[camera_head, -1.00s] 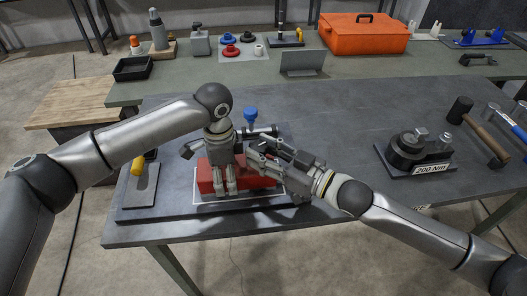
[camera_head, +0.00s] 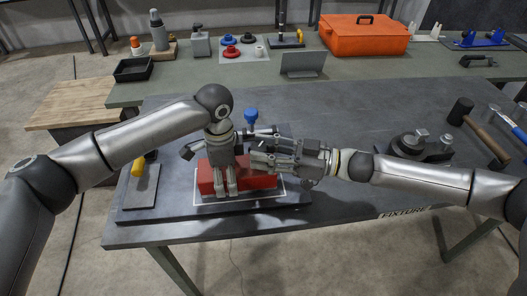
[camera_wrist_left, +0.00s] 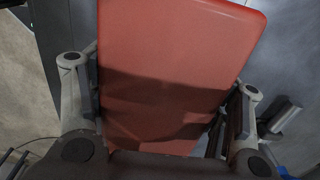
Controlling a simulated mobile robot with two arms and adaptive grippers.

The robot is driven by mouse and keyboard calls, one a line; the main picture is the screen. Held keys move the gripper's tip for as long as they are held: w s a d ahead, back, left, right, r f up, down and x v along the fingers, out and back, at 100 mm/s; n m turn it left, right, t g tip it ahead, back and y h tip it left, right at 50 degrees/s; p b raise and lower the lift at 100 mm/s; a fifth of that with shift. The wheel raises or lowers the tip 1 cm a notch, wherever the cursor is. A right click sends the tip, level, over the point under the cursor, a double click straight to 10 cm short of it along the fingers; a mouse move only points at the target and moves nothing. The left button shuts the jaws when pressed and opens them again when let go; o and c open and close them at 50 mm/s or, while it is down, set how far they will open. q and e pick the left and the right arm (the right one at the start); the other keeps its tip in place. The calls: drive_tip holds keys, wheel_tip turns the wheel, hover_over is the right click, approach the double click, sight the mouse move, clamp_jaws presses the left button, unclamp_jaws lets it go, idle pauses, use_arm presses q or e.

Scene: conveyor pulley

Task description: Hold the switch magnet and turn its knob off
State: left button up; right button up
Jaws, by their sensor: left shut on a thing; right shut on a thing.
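The switch magnet (camera_head: 262,181) is a red block lying on a light-edged plate on the front work table. My left gripper (camera_head: 226,186) comes down over it from above and is shut on it. In the left wrist view the red block (camera_wrist_left: 180,70) sits between the two finger pads, one at each side. My right gripper (camera_head: 256,161) comes in from the right, with its fingers level at the magnet's upper right part. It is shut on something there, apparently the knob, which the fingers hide. The knob's setting cannot be seen.
A blue-topped part (camera_head: 251,116) with a metal rod stands just behind the grippers. A grey plate with a yellow-handled tool (camera_head: 138,168) lies left of the magnet. Dark round fixture parts (camera_head: 412,145) and a hammer (camera_head: 462,112) lie at the right. The table's middle back is clear.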

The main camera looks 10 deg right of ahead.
use_arm(q)
drive_tip(key=shift+d, duration=0.1)
use_arm(e)
drive_tip(key=shift+w+d+n+g+y, duration=0.1)
drive_tip(key=shift+n+g+y, duration=0.2)
drive_tip(key=shift+n+g, duration=0.7)
drive_tip(key=o, duration=1)
drive_tip(key=v, duration=1.2)
drive_tip(key=shift+w+d, duration=0.1)
use_arm(q)
drive_tip(key=o, duration=1.6)
